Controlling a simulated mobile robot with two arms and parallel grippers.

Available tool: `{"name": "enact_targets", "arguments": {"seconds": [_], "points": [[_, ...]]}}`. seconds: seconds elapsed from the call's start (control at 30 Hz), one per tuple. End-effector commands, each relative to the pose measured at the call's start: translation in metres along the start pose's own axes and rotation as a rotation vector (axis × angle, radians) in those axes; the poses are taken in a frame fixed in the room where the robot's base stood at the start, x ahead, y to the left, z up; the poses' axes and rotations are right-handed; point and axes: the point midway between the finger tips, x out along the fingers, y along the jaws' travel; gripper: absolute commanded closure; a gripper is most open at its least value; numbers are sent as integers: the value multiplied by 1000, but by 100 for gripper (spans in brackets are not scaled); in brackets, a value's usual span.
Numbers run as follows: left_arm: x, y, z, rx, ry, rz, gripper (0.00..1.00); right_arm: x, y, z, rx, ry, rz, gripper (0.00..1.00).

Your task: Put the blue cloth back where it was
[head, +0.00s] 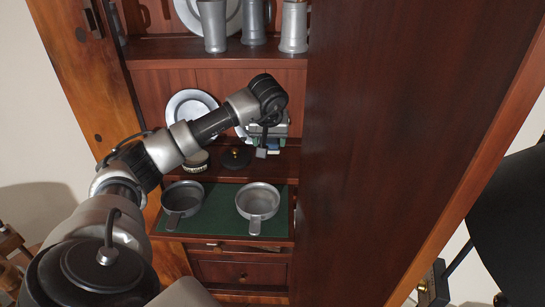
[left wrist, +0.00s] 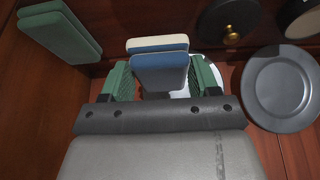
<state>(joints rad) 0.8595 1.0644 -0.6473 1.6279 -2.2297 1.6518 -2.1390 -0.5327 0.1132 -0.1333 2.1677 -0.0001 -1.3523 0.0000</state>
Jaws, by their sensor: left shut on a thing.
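The blue cloth (left wrist: 160,72) is a small folded pad with a pale band, seen in the left wrist view. My left gripper (left wrist: 159,80) is shut on it, with a green-padded finger at each side. In the head view my left gripper (head: 264,138) is at the lower shelf of the cabinet, and the arm and gripper largely hide the cloth there. A folded green cloth (left wrist: 60,30) lies apart from the held one, at the upper left of the left wrist view. My right gripper is not in view.
A black lid with a brass knob (head: 236,158) and a small round tin (head: 196,162) are on the shelf. A pewter plate (head: 190,102) leans behind. Two pewter pans (head: 258,200) sit on a green-lined surface (head: 222,212) below. A tall wooden panel (head: 400,140) bounds the right.

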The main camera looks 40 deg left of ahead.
Motion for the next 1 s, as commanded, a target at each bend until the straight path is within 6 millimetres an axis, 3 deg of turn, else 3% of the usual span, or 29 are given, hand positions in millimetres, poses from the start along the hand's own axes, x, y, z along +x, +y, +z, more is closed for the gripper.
{"name": "enact_targets", "arguments": {"seconds": [0.03,0.1,0.33,0.57,1.0], "points": [[2,10,-5,0,-2,5,58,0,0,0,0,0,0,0],[16,6,2,2,-3,-3,58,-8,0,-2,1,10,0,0],[34,6,10,1,-1,-1,58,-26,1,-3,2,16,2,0],[65,7,22,0,-2,1,58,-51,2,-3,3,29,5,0],[70,8,21,1,1,0,58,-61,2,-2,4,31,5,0]]}}
